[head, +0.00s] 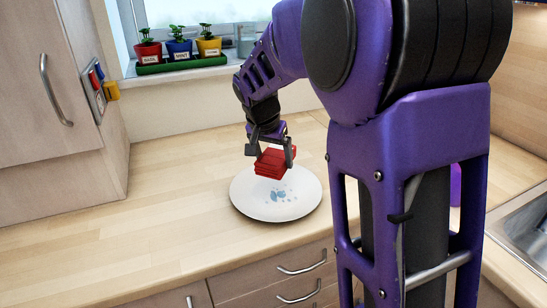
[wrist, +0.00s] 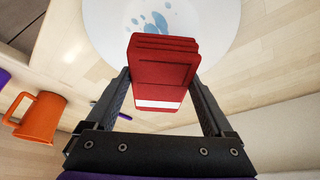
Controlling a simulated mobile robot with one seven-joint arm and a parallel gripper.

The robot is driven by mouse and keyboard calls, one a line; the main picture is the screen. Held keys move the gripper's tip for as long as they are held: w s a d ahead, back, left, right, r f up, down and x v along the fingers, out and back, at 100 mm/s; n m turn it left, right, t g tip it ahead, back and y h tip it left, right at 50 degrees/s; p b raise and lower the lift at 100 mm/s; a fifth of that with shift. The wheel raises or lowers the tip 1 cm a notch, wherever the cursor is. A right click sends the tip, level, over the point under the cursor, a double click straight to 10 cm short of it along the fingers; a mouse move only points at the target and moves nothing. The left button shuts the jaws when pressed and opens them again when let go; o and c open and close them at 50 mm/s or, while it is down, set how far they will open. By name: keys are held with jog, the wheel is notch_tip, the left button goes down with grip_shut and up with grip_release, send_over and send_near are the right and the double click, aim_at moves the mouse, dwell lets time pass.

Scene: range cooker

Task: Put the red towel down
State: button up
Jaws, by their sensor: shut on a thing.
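The red towel (head: 271,162) is a folded red block with a pale stripe at one edge in the wrist view (wrist: 163,72). My gripper (head: 273,153) is shut on it, one finger on each side; the fingers also show in the wrist view (wrist: 160,100). In the head view the towel shows over a white round plate (head: 240,197) with blue marks or spots on its middle. I cannot tell exactly how large the gap between towel and plate is.
The wooden counter (head: 130,240) is clear left of the plate. Three small potted plants (head: 180,50) stand on the windowsill. A sink (head: 522,235) is at the right. An orange mug (wrist: 41,117) shows in the wrist view. Drawers (head: 285,283) lie below the counter edge.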

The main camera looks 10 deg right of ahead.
dwell(0.4)
jog(key=d+m+g+h+p, duration=0.1)
jog(key=d+m+p, duration=0.3)
jog(key=d, duration=2)
jog(key=f, duration=0.6)
jog(key=w+f+b, duration=0.1)
jog(key=f, duration=0.2)
jog(key=shift+d, duration=0.15)
jog(key=shift+s, duration=0.1)
jog(key=shift+f+b, duration=0.15)
jog(key=shift+b, duration=0.15)
jog(key=o, duration=0.9)
